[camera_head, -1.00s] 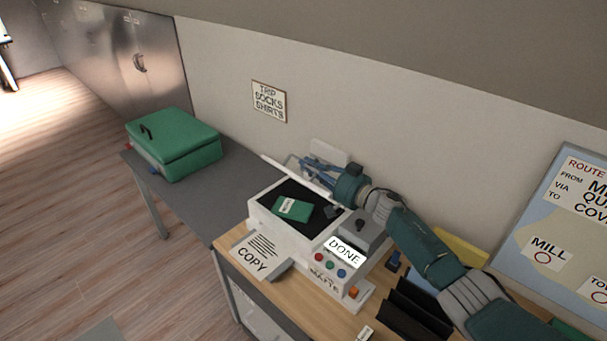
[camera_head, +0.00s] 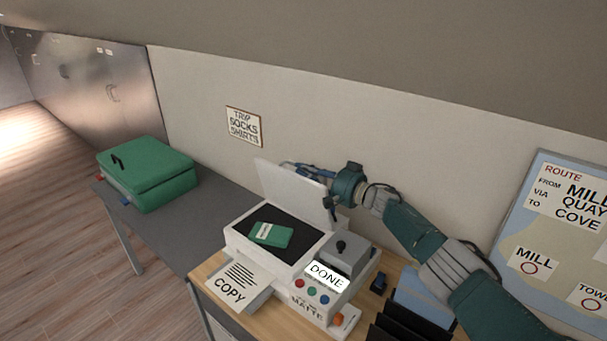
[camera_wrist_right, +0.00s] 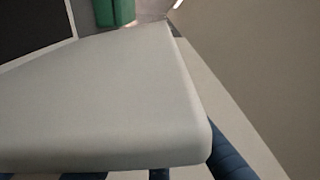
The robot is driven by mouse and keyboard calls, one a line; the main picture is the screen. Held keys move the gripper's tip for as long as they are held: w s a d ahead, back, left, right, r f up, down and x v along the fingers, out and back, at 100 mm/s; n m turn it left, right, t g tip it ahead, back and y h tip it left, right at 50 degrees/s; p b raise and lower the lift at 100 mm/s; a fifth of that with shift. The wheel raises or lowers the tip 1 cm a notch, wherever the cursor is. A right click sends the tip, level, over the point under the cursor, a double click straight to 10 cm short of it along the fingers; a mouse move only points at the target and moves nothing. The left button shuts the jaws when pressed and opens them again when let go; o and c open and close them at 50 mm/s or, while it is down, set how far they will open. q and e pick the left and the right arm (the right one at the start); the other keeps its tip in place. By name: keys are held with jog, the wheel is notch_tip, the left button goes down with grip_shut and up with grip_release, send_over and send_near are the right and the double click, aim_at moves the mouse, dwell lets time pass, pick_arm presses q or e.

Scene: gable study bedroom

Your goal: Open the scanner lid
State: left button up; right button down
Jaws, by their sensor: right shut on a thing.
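The scanner (camera_head: 275,250) stands on the wooden desk with a dark glass bed. A green booklet (camera_head: 271,234) with a pale label lies on the glass. The white scanner lid (camera_head: 293,196) stands raised along the back of the bed, its broad face showing. My right gripper (camera_head: 310,172) is at the lid's upper right edge, shut on the lid, its blue fingers partly hidden behind it. In the right wrist view the lid (camera_wrist_right: 110,105) fills much of the picture, with blue fingers at the bottom and lower right. My left gripper is out of view.
A COPY sheet (camera_head: 240,282) lies at the scanner's front left. A lit DONE display (camera_head: 327,276) and buttons are on its front. A green suitcase (camera_head: 148,172) sits on the grey table. A dark rack (camera_head: 405,322) stands right of the scanner. The wall is close behind.

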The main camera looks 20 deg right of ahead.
jog(key=shift+w+r, duration=0.1)
jog(key=shift+r, duration=0.2)
jog(key=c, duration=1.9)
grip_release()
jog(key=shift+a+f, duration=0.1)
jog(key=shift+f, duration=0.1)
jog(key=shift+s+d+f, duration=0.1)
jog(key=shift+s+d, duration=0.3)
jog(key=shift+s, duration=0.05)
jog(key=v, duration=1.1)
